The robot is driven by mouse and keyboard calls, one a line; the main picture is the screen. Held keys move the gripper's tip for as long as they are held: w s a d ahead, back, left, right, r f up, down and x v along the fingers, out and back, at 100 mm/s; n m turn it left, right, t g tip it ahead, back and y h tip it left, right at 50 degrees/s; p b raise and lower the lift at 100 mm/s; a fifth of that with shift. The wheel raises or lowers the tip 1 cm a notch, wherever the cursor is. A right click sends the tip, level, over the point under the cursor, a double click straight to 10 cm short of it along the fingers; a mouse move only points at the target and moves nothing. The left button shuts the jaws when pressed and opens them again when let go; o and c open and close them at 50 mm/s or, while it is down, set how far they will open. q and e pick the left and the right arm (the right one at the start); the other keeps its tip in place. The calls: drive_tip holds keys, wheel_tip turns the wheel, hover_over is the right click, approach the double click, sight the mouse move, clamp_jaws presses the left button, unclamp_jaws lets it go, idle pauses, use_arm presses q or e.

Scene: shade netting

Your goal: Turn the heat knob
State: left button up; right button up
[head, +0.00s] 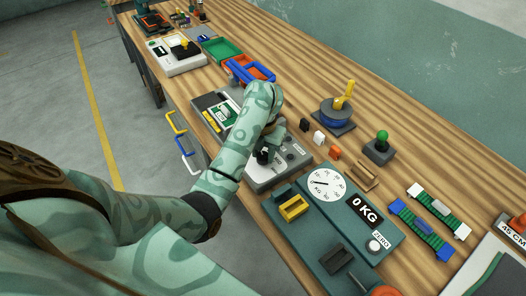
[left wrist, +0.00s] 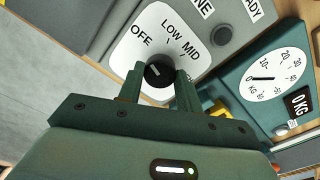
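The heat knob (left wrist: 159,67) is a round black knob with a short pale mark, on a white dial plate (left wrist: 128,56) lettered OFF, LOW and MID. The mark lies on the upper-left side of the knob, toward OFF. My left gripper (left wrist: 160,76) has one finger on each side of the knob, and the knob fills the gap between them. In the head view, my left gripper (head: 266,152) is over the grey control box (head: 262,180), and my forearm hides part of it. My right gripper is in neither view.
A green scale (head: 315,222) reading 0 KG stands close on the near side of the box. A blue spool with a yellow handle (head: 338,113) and a green-topped lever (head: 380,148) stand behind. Red, blue and green trays (head: 222,50) lie farther along the wooden bench.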

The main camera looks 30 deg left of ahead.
use_arm(q)
drive_tip(key=m+p, duration=0.4)
drive_tip(key=shift+r, duration=0.2)
drive_tip(key=m+p, duration=0.2)
drive_tip(key=m, duration=0.1)
drive_tip(key=shift+f+m+p, duration=0.15)
drive_tip(key=shift+m+p, duration=0.7)
drive_tip(key=shift+m, duration=0.45)
drive_tip(key=o, duration=1)
